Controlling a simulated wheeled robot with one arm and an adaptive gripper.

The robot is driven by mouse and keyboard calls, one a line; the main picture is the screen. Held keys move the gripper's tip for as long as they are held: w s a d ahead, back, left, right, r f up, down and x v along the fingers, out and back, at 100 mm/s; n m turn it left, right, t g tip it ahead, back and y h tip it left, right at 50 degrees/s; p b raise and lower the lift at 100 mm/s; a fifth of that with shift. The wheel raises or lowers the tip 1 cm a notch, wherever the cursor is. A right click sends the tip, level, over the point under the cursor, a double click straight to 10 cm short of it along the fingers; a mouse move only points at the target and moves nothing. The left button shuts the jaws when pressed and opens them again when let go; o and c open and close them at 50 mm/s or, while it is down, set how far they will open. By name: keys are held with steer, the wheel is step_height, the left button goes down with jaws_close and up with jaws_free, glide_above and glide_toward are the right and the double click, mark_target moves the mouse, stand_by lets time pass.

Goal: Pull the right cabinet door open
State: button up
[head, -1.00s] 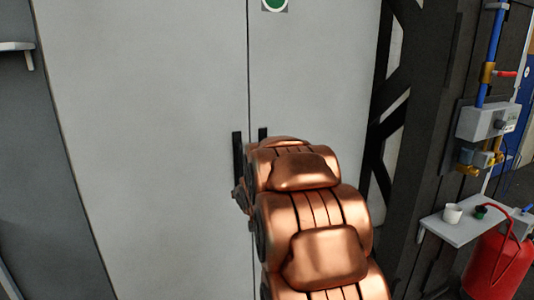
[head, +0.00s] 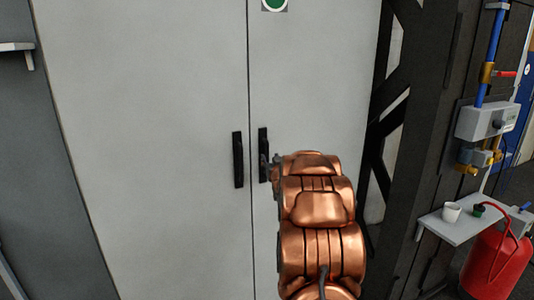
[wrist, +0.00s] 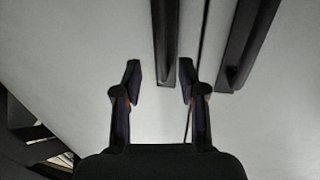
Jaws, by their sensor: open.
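The right cabinet door (head: 310,90) is a light grey panel and looks closed, flush with the left door at a thin dark seam. Its dark vertical handle (head: 263,145) stands just right of the seam. My gripper (head: 268,168) is by the lower part of this handle, mostly hidden behind my copper arm. In the wrist view my gripper (wrist: 160,80) is open. The end of the right door's handle (wrist: 165,45) shows between the two fingertips in the picture, with no grip on it. I cannot tell the depth between them.
The left door (head: 150,130) has its own dark handle (head: 238,160), close across the seam; it also shows in the wrist view (wrist: 245,45). A black lattice frame (head: 385,120) stands to the right. Farther right are a small shelf (head: 455,228) and a red extinguisher (head: 497,262).

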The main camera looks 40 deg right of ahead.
mark_target(267, 154)
steer(key=p+x, duration=0.1)
steer(key=x, duration=0.3)
steer(key=shift+w+r+p, duration=0.1)
steer(key=shift+r+p, duration=0.1)
steer(key=shift+p, duration=0.15)
steer(key=shift+w+d+f, duration=0.2)
steer(key=shift+w+d, duration=0.25)
steer(key=shift+w, duration=0.2)
jaws_close()
